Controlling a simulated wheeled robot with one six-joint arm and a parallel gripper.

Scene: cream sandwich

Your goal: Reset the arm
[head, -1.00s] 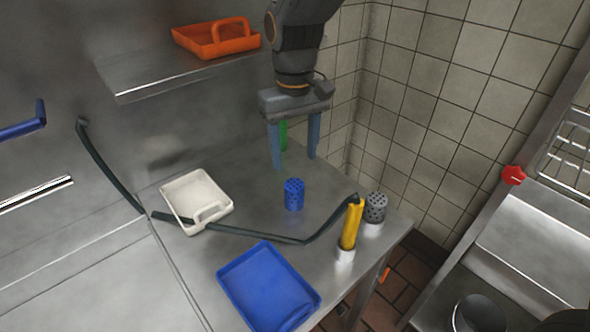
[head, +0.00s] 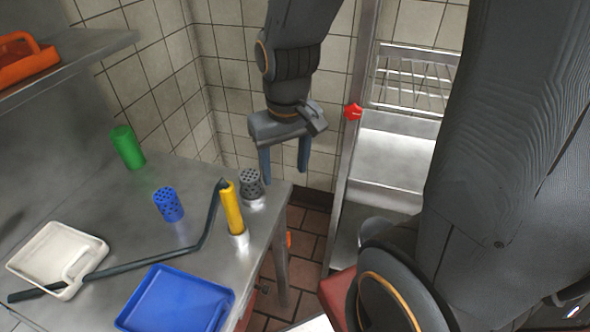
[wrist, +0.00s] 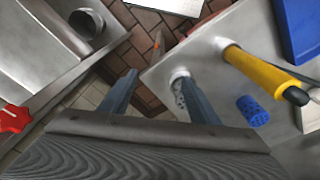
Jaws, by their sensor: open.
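My gripper (head: 284,166) is open and empty in the head view, its two blue-grey fingers pointing down. It hangs in the air near the right end of the steel table (head: 205,250), close to the grey perforated shaker (head: 252,188). In the wrist view my gripper (wrist: 158,95) shows its two fingers spread apart, with the red-brown floor and the table corner beyond them. The right finger partly hides the grey shaker there. My upper arm fills the right side of the head view.
On the table are a green cylinder (head: 127,147), a blue shaker (head: 168,204), a yellow-handled tool (head: 232,208), a white tray (head: 30,262) and a blue tray (head: 165,300). An orange tray (head: 25,60) is on the shelf. A red knob (head: 353,111) and rack stand to the right.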

